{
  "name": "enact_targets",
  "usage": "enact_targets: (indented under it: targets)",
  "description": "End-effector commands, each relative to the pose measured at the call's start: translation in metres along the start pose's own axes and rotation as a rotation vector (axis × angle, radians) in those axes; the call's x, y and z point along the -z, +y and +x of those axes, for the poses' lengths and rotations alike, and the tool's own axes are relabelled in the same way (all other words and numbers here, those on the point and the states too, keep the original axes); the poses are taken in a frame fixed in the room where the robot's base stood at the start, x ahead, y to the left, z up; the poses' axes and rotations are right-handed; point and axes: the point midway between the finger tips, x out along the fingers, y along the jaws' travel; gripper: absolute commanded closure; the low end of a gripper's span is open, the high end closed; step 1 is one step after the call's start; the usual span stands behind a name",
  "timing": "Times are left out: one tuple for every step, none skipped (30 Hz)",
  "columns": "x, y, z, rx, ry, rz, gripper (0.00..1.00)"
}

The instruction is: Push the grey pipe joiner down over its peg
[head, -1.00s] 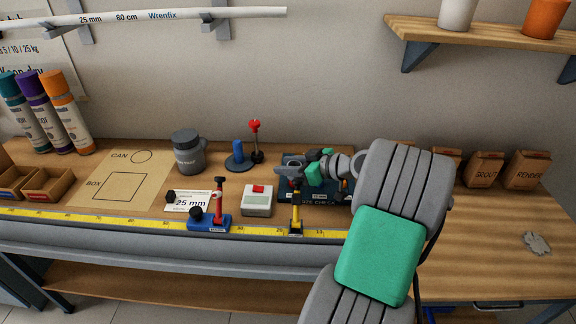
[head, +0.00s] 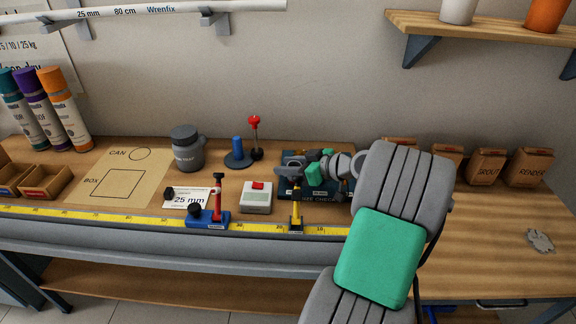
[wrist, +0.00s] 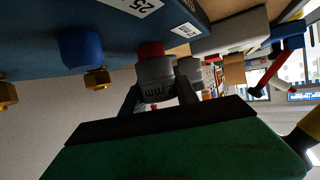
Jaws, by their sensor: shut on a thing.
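The grey pipe joiner (wrist: 155,80) shows in the wrist view, between the two dark fingers of my gripper (wrist: 158,92). My gripper is shut on it. The joiner's far end meets a red peg (wrist: 150,50) that stands out from the dark blue board (wrist: 110,22). Part of the red peg still shows between joiner and board; how far the joiner is over it I cannot tell. In the head view my gripper (head: 293,167) is over the board (head: 335,196), and the joiner is hard to make out there.
A blue peg (wrist: 80,48) stands beside the joiner, with brass pieces near it. Left of the board are a grey box with a red button (head: 257,197), a red-topped stick (head: 255,138), and a grey mug (head: 188,150). A yellow tape (head: 120,219) runs along the front edge.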

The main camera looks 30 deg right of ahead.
Motion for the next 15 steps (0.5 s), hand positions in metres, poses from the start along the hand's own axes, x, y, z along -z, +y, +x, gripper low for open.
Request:
enact_targets:
  targets:
    - [-0.0028, 0.0001, 0.0012, 0.0, 0.0, 0.0, 1.0]
    - [-0.0037, 0.0001, 0.0015, 0.0, 0.0, 0.0, 1.0]
    - [-0.0048, 0.0001, 0.002, 0.0, 0.0, 0.0, 1.0]
    - [-0.0056, 0.0001, 0.0023, 0.0, 0.0, 0.0, 1.0]
    - [-0.0064, 0.0001, 0.0027, 0.0, 0.0, 0.0, 1.0]
    - [-0.0076, 0.0001, 0.0032, 0.0, 0.0, 0.0, 1.0]
    - [-0.0083, 0.0001, 0.0035, 0.0, 0.0, 0.0, 1.0]
    - [-0.0089, 0.0001, 0.0037, 0.0, 0.0, 0.0, 1.0]
    - [-0.0093, 0.0001, 0.0039, 0.0, 0.0, 0.0, 1.0]
    - [-0.0094, 0.0001, 0.0039, 0.0, 0.0, 0.0, 1.0]
    - [-0.0092, 0.0001, 0.0039, 0.0, 0.0, 0.0, 1.0]
    - [-0.009, 0.0001, 0.0038, 0.0, 0.0, 0.0, 1.0]
    - [-0.0088, 0.0001, 0.0037, 0.0, 0.0, 0.0, 1.0]
    - [-0.0088, 0.0001, 0.0037, 0.0, 0.0, 0.0, 1.0]
    - [-0.0087, 0.0001, 0.0036, 0.0, 0.0, 0.0, 1.0]
